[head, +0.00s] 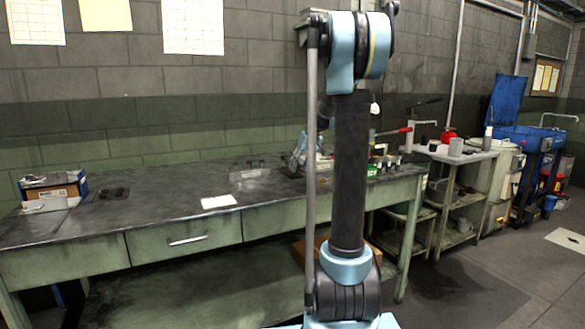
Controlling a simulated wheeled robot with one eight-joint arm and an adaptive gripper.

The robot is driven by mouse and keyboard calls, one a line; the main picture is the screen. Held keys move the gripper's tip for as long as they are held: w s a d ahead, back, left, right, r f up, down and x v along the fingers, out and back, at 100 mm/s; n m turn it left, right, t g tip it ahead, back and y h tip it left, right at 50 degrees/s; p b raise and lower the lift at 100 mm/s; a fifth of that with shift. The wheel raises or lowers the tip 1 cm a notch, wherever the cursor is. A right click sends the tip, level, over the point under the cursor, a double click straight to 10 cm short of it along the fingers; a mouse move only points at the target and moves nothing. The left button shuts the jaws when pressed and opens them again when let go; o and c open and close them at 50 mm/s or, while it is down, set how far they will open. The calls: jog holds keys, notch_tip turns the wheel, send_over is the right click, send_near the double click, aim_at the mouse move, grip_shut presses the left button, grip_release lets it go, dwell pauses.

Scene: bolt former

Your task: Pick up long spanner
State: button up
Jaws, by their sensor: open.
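I cannot make out a long spanner in the head view. Small tools and parts lie on the dark-topped green workbench (140,205), too small to tell apart. My own arm stands upright in front of the bench and hides part of its right side. My gripper does not show clearly. It may be behind the arm.
To the right stand a shelved side table (455,155) and a blue cart (535,140). The floor at lower right is mostly clear.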

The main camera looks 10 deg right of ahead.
jog(key=shift+w+a+f, duration=0.2)
jog(key=shift+f, duration=0.4)
jog(key=shift+c, duration=0.6)
grip_shut()
notch_tip(320, 180, up, 10)
